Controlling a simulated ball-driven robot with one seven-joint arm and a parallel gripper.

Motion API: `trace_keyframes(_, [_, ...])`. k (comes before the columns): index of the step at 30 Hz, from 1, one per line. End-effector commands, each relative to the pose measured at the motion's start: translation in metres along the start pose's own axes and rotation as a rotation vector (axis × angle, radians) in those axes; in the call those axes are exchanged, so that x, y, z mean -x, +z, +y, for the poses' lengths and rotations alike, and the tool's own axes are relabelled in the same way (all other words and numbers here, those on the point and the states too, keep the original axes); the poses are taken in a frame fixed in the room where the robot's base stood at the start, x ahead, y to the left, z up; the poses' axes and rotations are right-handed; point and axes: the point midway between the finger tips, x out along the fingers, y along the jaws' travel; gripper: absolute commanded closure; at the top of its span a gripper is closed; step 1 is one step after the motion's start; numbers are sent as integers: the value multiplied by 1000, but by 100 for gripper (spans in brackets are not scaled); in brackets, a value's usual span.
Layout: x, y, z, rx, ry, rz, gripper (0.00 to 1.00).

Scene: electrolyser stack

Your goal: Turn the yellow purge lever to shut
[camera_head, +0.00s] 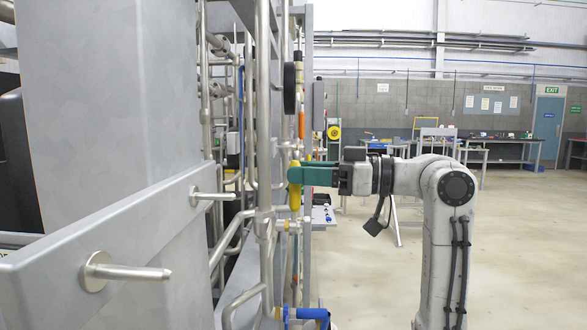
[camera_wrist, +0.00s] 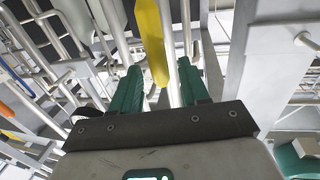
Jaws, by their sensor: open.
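The yellow purge lever (camera_head: 295,187) stands upright on the pipework, at the middle of the head view. In the wrist view the lever (camera_wrist: 152,38) comes down from the top edge to between my fingers. My gripper (camera_head: 297,174) reaches in from the right with its green fingers at the lever's height. In the wrist view my gripper (camera_wrist: 158,72) is open, one finger on each side of the lever. Small gaps show beside it, and I cannot tell whether either finger touches it. The lever's pivot is hard to make out behind the fingers.
An orange handle (camera_head: 301,125) and a black round handle (camera_head: 289,88) sit above the lever. A blue lever (camera_head: 308,313) is below. Steel pipes (camera_head: 265,120) stand close to the left. The floor (camera_head: 530,250) to the right is clear.

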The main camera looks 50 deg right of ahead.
Motion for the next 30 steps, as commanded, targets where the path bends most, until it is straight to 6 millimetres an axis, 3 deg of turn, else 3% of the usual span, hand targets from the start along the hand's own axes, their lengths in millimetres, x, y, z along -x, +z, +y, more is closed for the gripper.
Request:
trace_keyframes(6, [-21, 0, 0, -1, -1, 0, 55])
trace_keyframes(17, [-24, 0, 0, 0, 1, 1, 56])
trace_keyframes(30, [-24, 0, 0, 0, 1, 1, 98])
